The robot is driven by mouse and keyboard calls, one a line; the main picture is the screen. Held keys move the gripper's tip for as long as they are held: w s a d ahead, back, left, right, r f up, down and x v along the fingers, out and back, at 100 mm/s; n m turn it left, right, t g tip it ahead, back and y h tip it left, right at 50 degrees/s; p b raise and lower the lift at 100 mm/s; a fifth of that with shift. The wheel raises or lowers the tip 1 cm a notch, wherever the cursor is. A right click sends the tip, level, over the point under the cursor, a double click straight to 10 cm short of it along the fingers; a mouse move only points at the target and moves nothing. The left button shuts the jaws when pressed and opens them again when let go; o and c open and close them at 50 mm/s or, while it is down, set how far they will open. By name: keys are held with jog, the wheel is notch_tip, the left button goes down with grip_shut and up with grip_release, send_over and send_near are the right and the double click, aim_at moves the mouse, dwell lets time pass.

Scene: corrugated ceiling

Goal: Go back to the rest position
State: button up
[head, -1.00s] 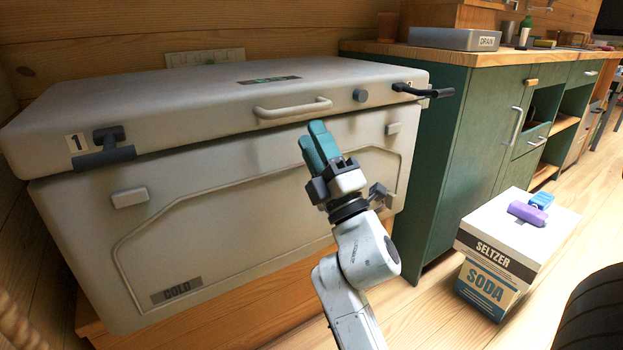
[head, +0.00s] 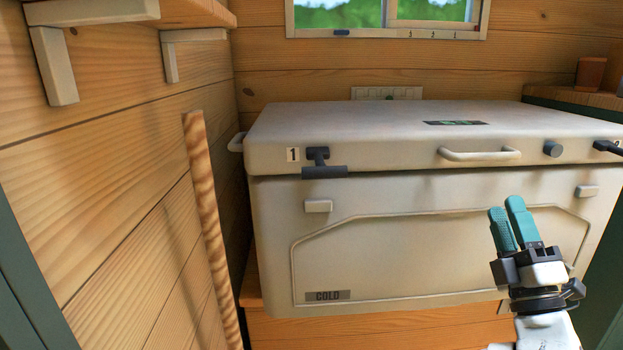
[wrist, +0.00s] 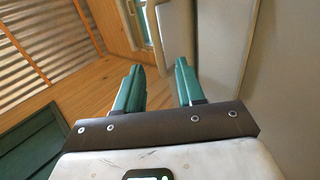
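My gripper (head: 513,222) has two teal fingers and is raised in front of the cooler at the right of the head view. In the wrist view its fingers (wrist: 157,82) stand apart with nothing between them. The large beige cooler (head: 400,235) stands behind it with its lid (head: 380,127) down. A dark latch (head: 320,165) beside the label 1 hangs at the lid's left front. A second dark latch (head: 606,147) shows at the right edge. I cannot tell the gap between the fingers and the cooler.
The cooler rests on a wooden base (head: 380,330). A wooden pole (head: 208,220) stands along the left plank wall (head: 100,190). A shelf with brackets (head: 110,14) juts out at the upper left. A window (head: 385,15) is above the cooler. A counter edge (head: 580,97) shows at right.

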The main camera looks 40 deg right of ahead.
jog(key=w+a+f+m+g+y+p, duration=0.15)
jog(key=f+m+g, duration=0.25)
jog(key=f, duration=0.4)
jog(key=w+a+f+m+g+y+p, duration=0.1)
jog(key=a+f+m+g+y, duration=0.25)
jog(key=f, duration=0.45)
jog(key=w+a+f+m+g+y+p, duration=0.15)
jog(key=f+m+g, duration=0.25)
jog(key=f, duration=0.4)
jog(key=s+a+f+g+y+p, duration=0.1)
jog(key=s+a+f+g+y, duration=0.45)
jog(key=a, duration=0.45)
jog(key=s+a+f+g+y+p, duration=0.2)
jog(key=s+a+f+g, duration=0.2)
jog(key=s+a+f, duration=0.45)
notch_tip(320, 180, up, 39)
jog(key=a+p, duration=0.1)
jog(key=p, duration=3.5)
jog(key=shift+w+f, duration=0.1)
